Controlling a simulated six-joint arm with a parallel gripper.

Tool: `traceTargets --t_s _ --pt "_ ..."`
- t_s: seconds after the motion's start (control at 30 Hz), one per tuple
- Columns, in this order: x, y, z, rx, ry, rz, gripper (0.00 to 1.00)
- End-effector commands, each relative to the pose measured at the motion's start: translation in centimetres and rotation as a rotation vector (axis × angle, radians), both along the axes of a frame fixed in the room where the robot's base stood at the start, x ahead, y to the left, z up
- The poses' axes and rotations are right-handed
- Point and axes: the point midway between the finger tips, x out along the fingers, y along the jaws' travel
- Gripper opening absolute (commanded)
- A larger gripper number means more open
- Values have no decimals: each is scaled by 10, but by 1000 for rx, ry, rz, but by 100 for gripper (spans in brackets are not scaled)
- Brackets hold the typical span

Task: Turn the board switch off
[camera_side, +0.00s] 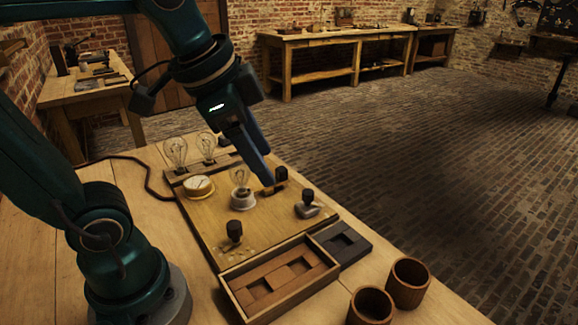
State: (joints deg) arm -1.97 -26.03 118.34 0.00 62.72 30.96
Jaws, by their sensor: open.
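A wooden board (209,219) lies on the table and carries a round gauge (198,187), a bulb in a white socket (242,199) and several black-knobbed fittings. One black knob (281,174) is at the board's far right, one on a grey metal base (307,199) is at its right edge, and one (234,231) is near the front. I cannot tell for sure which is the switch, or its setting. My gripper (266,181) points down over the far right part, its fingertips close beside the far knob. Its jaws are open and partly overlap; contact cannot be told.
A wooden tray (237,299) with brown blocks and a dark tray (357,247) adjoin the board's front. Two brown jars (408,283) (370,306) stand at the table's front right. Two bare bulbs (176,152) (206,146) stand behind the board. A dark red cable (148,178) runs along the left.

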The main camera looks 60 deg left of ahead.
Motion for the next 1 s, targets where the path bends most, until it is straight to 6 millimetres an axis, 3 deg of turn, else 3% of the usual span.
traceTargets --t_s 0.27,0.43,0.6,0.8,1.0 --pt "68 19 2 101 142 -223 62" --pt "106 36 -20 122 233 -322 62" --pt "134 53 -55 110 323 -368 62" --pt "145 65 -93 76 400 -349 62" --pt "142 68 -114 59 439 -341 62"
